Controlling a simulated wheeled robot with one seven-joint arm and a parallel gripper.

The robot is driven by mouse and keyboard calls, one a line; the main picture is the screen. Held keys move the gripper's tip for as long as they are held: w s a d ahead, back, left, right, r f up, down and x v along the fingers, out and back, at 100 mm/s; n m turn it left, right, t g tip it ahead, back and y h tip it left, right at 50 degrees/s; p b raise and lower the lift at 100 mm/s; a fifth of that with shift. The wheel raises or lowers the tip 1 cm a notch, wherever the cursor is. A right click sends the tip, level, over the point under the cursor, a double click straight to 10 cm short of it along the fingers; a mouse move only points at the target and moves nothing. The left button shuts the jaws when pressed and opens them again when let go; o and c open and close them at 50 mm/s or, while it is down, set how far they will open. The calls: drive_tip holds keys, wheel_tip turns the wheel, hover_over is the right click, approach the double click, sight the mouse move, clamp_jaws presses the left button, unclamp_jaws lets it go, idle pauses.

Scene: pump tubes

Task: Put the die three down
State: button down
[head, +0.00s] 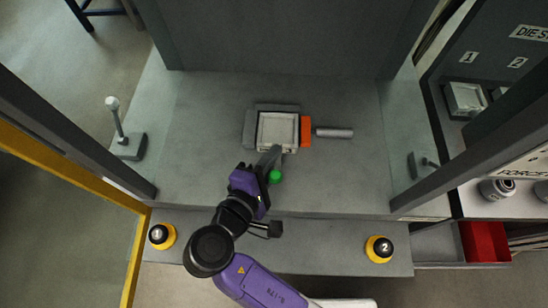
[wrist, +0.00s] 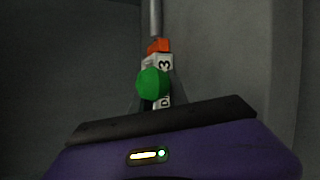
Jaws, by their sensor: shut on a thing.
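Die three (head: 277,131) is a pale square block with a raised rim. In the head view it sits at or just over a grey holder (head: 249,127) on the press bed; I cannot tell whether it rests on the bed. Its front, marked with a black 3, shows in the wrist view (wrist: 165,63). My gripper (head: 273,154) is shut at the die's near side, and the fingers hide part of the label. A green ball (head: 275,176) shows beside the gripper, and in front of the die in the wrist view (wrist: 153,83).
An orange block (head: 306,131) with a grey cylinder (head: 334,132) stands right of the die. Dark posts flank the bed. A lever (head: 116,120) stands at left. Yellow-ringed buttons 1 (head: 161,236) and 2 (head: 379,249) are on the front ledge. A die rack (head: 467,99) is at right.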

drive_tip(key=shift+f, duration=0.15)
drive_tip(key=c, duration=1.6)
unclamp_jaws()
drive_tip(key=shift+f, duration=0.1)
drive_tip(key=shift+o, duration=0.2)
drive_tip(key=shift+s+a+r, duration=0.1)
drive_tip(key=shift+s+r, duration=0.1)
drive_tip(key=b+v, duration=0.1)
drive_tip(key=v, duration=1)
drive_tip(key=shift+s, duration=0.3)
drive_tip(key=shift+a+r, duration=0.1)
drive_tip(key=shift+a, duration=0.05)
